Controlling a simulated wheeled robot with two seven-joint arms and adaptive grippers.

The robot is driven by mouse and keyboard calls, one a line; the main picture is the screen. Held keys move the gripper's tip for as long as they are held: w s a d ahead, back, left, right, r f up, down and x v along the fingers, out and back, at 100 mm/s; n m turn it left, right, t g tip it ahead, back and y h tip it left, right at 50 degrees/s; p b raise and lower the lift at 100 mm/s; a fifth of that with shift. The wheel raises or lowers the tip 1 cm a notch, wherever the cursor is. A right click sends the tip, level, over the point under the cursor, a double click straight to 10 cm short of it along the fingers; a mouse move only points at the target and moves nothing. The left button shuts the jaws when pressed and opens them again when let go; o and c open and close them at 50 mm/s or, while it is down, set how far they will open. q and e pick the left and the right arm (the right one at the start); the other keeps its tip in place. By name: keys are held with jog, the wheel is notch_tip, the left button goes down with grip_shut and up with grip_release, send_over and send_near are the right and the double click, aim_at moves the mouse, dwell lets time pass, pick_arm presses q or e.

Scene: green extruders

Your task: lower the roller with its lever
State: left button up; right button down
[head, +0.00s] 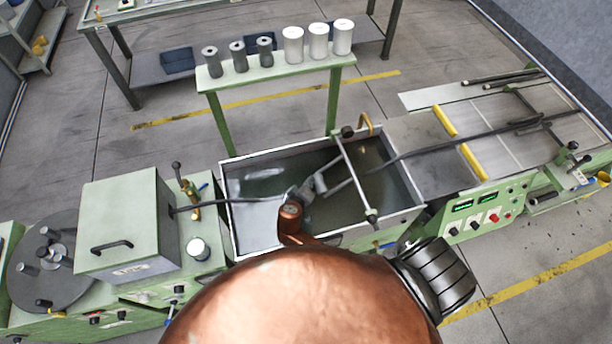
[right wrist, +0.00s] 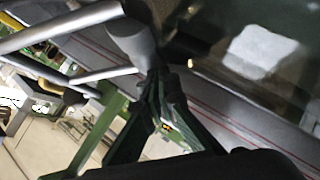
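The grey roller (head: 319,183) hangs over the open water bath (head: 232,213) from a crossbar (head: 358,175) with dark end knobs. My right gripper (head: 302,193) reaches over the bath beside the roller, partly hidden by my copper arm. In the right wrist view, the dark green fingers of my right gripper (right wrist: 163,78) are close together at the narrow end of the grey lever (right wrist: 131,42). They look shut on it, though the contact is small and dark. My left gripper is not in view.
A dark strand (head: 440,148) runs from the green box (head: 130,215) through the bath towards the right conveyor. A control panel (head: 487,212) stands right of the bath. Behind it, a green bench (head: 275,73) bears several grey and white cylinders.

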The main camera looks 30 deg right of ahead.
jog(key=w+a+r+p+v, duration=0.1)
jog(key=p+v, duration=0.4)
jog(key=v, duration=0.7)
jog(key=shift+w+a+r, duration=0.15)
jog(key=shift+w+a, duration=0.35)
